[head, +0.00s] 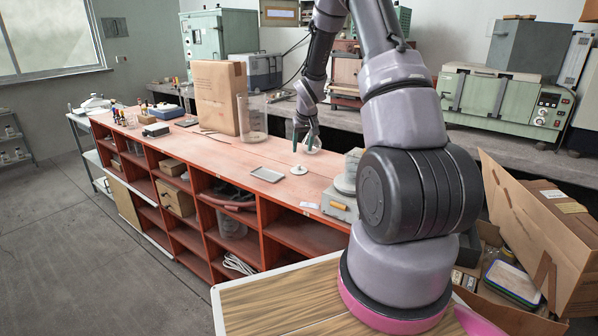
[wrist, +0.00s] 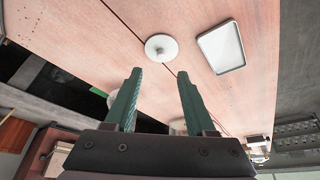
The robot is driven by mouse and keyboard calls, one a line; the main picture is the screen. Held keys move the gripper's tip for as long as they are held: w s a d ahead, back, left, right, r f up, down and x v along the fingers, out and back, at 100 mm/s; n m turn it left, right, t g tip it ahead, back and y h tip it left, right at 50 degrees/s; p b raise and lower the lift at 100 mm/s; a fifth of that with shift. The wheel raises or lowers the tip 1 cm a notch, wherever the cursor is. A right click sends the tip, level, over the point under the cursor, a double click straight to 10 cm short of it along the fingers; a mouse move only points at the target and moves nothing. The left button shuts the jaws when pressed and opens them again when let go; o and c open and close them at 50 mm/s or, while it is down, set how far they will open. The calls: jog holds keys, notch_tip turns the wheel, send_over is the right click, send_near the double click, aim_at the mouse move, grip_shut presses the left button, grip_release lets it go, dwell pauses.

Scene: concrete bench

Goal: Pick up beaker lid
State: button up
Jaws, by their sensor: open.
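A small round white lid with a raised knob in its middle, which I take for the beaker lid (head: 299,169), lies flat on the reddish wooden bench top (head: 220,149). In the wrist view the lid (wrist: 161,47) is whole and unobstructed, just beyond the fingertips and roughly centred between them. My gripper (head: 304,148) has two green fingers spread apart, pointing down over the bench behind the lid. In the wrist view my gripper (wrist: 160,74) is open with nothing between its tips. It appears apart from the lid.
A shallow grey tray (head: 267,174) lies left of the lid; it also shows in the wrist view (wrist: 222,47). A tall clear glass vessel (head: 252,122) stands by a brown paper package (head: 217,96). A grey apparatus (head: 342,196) stands to the lid's right, near the front edge.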

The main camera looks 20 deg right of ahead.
aim_at(299, 166)
jog(key=x, duration=1)
jog(key=shift+w, duration=0.2)
grip_shut()
